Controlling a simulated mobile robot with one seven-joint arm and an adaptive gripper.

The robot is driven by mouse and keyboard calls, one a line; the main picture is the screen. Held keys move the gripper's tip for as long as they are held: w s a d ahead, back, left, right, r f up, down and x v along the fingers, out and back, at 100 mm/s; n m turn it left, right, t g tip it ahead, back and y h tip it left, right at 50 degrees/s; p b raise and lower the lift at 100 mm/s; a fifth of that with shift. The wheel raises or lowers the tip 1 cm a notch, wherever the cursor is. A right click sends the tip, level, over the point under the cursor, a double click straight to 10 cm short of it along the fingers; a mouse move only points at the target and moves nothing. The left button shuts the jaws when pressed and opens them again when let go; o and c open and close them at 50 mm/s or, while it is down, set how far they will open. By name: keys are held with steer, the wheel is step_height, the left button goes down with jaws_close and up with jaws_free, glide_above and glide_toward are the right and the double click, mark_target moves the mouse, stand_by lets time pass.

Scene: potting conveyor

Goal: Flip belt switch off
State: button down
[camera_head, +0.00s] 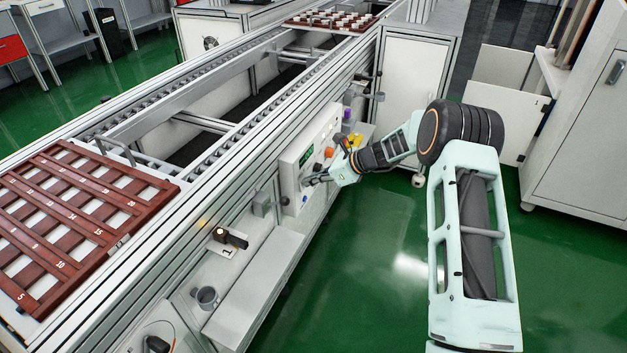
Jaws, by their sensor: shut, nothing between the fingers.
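A white control panel (294,164) is mounted on the near side of the conveyor frame. It has a small green display (306,155), an orange knob (329,152) and a few small buttons. My gripper (306,182) is shut and empty, with its fingertips at the lower part of the panel face. I cannot tell whether the fingertips touch the panel. No belt switch can be made out clearly; the gripper and wrist cover part of the panel.
A brown numbered tray (75,215) lies on the conveyor at left; another tray (333,20) stands at the far end.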

steer(key=shift+r, duration=0.1)
steer(key=shift+r+p, duration=0.6)
steer(key=shift+r, duration=0.15)
steer(key=shift+d, duration=0.1)
steer(key=p+v, duration=0.3)
steer(key=v, duration=1)
steer(key=shift+r, duration=0.15)
